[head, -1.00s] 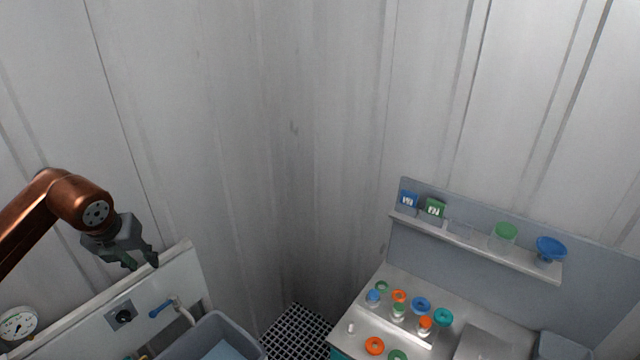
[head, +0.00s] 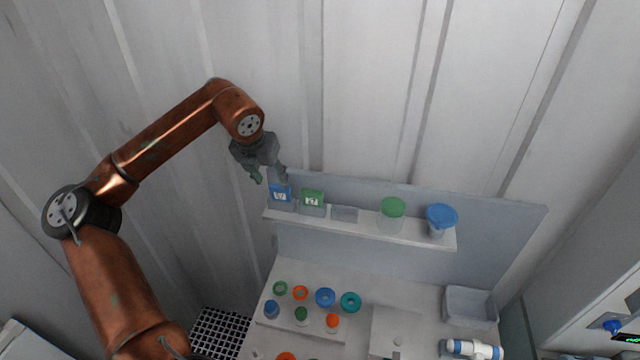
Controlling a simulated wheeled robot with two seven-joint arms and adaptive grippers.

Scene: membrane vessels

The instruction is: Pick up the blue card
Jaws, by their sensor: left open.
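The blue card (head: 280,192) stands upright at the left end of the wall shelf (head: 360,227), in a small grey holder. It has a white label. My left gripper (head: 269,178) is open and empty, and it appears just above and slightly left of the blue card. One finger overlaps the card's top edge in the picture; I cannot tell whether they touch. My right gripper is not in view.
A green card (head: 312,198) stands just right of the blue one, then an empty holder (head: 345,214). A green-lidded jar (head: 391,214) and a blue funnel-like vessel (head: 441,217) follow. Below, the bench holds several coloured rings and caps, and a grey bin (head: 470,307).

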